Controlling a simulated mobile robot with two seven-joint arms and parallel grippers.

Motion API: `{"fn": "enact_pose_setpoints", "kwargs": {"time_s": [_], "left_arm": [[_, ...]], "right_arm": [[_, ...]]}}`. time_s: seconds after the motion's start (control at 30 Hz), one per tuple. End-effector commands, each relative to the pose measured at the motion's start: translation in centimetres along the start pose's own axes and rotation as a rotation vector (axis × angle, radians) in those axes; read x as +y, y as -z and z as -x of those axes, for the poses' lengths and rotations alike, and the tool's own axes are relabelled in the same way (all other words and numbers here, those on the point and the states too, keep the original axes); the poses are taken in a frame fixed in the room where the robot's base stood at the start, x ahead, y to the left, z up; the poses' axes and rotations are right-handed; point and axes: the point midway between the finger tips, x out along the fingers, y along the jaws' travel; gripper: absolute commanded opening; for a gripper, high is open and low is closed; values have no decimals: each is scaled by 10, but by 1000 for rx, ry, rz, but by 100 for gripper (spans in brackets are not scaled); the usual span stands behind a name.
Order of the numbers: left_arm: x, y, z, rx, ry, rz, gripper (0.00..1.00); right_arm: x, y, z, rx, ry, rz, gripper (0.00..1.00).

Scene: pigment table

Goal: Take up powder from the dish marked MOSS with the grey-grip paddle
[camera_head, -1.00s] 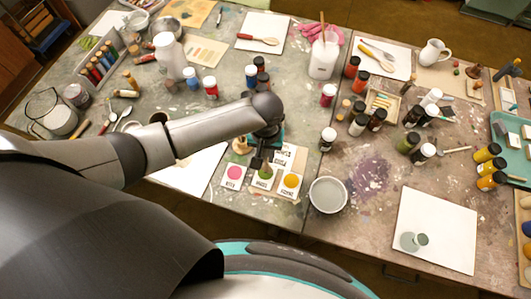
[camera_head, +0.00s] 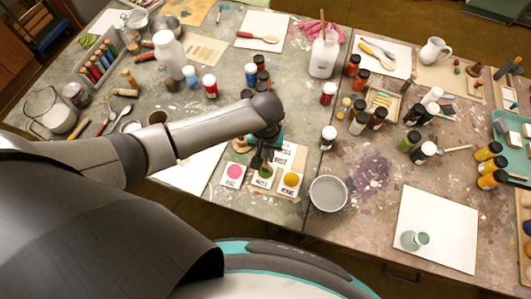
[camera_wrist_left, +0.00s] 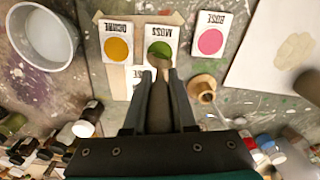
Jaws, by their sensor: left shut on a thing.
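The dish marked MOSS (camera_head: 265,172) holds green powder and sits on a white card between a pink dish marked ROSE (camera_head: 234,171) and a yellow dish marked OCHRE (camera_head: 291,179). My left gripper (camera_head: 262,146) is over the back of the MOSS card, shut on the grey-grip paddle (camera_wrist_left: 158,108), which points down. In the left wrist view the paddle's end overlaps the near edge of the green powder (camera_wrist_left: 160,48); I cannot tell whether it touches it. The fingers hide part of the grip. My right gripper is not in view.
A pale bowl (camera_head: 328,194) stands right of the dishes. A round wooden piece (camera_wrist_left: 205,88) is close beside the gripper. Several paint bottles stand behind. A white board (camera_head: 436,225) with small grey jars lies at the right.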

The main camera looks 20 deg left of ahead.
Motion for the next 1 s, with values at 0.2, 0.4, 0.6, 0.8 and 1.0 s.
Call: {"fn": "enact_pose_setpoints", "kwargs": {"time_s": [0.2,0.4,0.6,0.8,1.0], "left_arm": [[0,0,0,0,0,0,0],[0,0,0,0,0,0,0],[0,0,-1,0,1,0,0],[0,0,-1,0,1,0,0],[0,-1,-2,-1,1,0,0]], "right_arm": [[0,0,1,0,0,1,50],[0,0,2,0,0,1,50],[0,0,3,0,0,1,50],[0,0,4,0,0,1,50],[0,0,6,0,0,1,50]]}}
